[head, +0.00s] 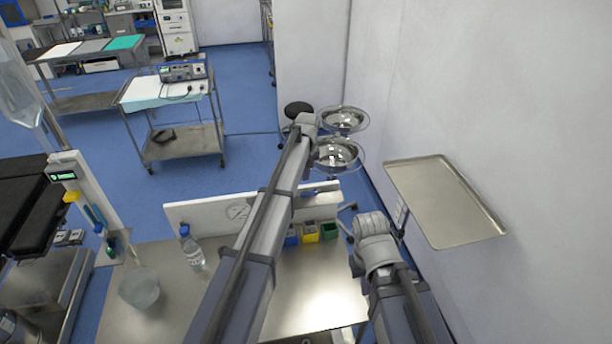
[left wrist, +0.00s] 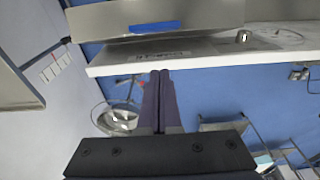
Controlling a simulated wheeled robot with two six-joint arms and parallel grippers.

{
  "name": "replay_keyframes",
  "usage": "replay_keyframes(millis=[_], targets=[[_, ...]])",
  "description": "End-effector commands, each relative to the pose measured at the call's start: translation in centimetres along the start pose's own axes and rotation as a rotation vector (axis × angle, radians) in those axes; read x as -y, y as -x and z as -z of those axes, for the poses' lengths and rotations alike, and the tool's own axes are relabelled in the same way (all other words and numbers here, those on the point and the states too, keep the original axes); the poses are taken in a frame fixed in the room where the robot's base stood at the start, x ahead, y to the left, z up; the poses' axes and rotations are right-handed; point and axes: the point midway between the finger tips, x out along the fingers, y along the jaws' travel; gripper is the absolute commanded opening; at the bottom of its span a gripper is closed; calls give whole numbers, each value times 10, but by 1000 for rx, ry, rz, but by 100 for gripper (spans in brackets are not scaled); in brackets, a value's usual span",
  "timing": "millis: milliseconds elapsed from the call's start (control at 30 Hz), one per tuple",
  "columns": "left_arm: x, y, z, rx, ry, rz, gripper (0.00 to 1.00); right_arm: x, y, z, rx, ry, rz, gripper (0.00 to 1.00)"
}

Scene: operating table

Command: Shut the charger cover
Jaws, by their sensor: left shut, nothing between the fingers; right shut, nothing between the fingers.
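I cannot make out a charger or its cover for certain in either view. A white upright panel (head: 205,210) with a round dial-like outline stands along the back edge of the steel table (head: 160,255). The panel also shows in the left wrist view (left wrist: 215,62), which looks turned over. My left gripper (left wrist: 160,74) is shut and empty, its fingertips close to the panel's edge; I cannot tell if they touch. In the head view my left arm reaches over the table and panel, and its gripper cannot be made out. My right gripper is out of view.
A water bottle (head: 191,248) and a clear round container (head: 139,287) stand on the table's left. Small yellow (head: 309,232) and green (head: 329,230) bins sit near the panel. Two steel bowls and a tray (head: 445,200) are at the right by the wall.

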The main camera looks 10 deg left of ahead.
Motion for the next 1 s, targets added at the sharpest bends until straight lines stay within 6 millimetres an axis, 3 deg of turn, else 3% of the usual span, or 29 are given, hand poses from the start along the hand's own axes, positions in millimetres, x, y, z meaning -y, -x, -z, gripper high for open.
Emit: replay_keyframes(millis=[33,200,1000], targets=[[1,-6,-14,0,-1,0,0,1,-7,0,0,0,0,0],[1,-9,-36,0,-1,0,0,1,-13,1,0,1,0,0],[1,-12,-51,-66,1,1,0,2,-20,1,0,3,-1,0]])
